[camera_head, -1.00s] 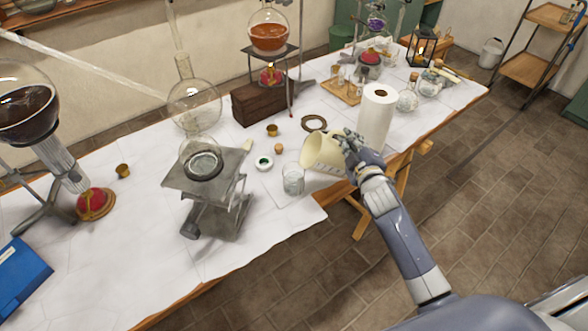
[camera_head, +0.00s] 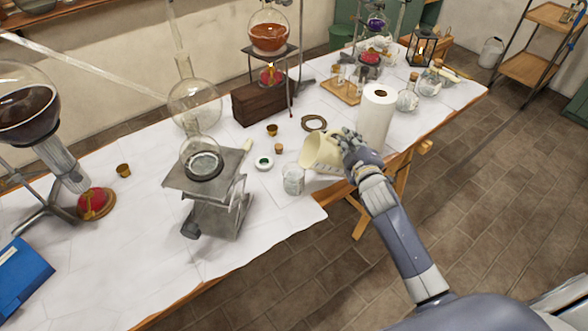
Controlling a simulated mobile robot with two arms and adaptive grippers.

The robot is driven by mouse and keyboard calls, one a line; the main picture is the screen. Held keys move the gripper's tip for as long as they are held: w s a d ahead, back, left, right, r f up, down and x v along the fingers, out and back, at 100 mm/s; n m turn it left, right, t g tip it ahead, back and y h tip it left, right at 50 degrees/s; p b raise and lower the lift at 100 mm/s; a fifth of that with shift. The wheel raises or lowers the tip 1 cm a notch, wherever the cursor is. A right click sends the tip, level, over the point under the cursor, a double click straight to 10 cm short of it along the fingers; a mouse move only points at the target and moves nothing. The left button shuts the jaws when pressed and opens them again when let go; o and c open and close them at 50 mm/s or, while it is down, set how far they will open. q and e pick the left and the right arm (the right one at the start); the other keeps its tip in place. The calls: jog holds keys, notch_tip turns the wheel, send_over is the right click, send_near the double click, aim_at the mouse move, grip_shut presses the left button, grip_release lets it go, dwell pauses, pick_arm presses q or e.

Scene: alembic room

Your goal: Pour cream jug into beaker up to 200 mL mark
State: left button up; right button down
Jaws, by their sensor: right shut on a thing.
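A cream jug (camera_head: 318,152) is held in my right gripper (camera_head: 349,145), which is shut on it at its right side. The jug is tilted to the left, its mouth toward the beaker. A clear glass beaker (camera_head: 293,180) stands upright on the white-covered table, just below and left of the jug's mouth. No stream between them can be made out, and the beaker's marks and fill level are too small to read. My left gripper is not in view.
A lab jack (camera_head: 211,187) carrying a round flask stands left of the beaker. A white paper roll (camera_head: 376,118) stands behind my right gripper. A small dish (camera_head: 264,162), a cork (camera_head: 278,148) and a dark ring (camera_head: 314,123) lie nearby. The table's front edge is close to the beaker.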

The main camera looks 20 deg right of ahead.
jog(key=shift+w+a+r+n+p, duration=0.1)
jog(key=shift+a+r+n+p, duration=0.3)
jog(key=shift+a+r+p, duration=0.25)
dwell(1.9)
jog(key=shift+d, duration=0.15)
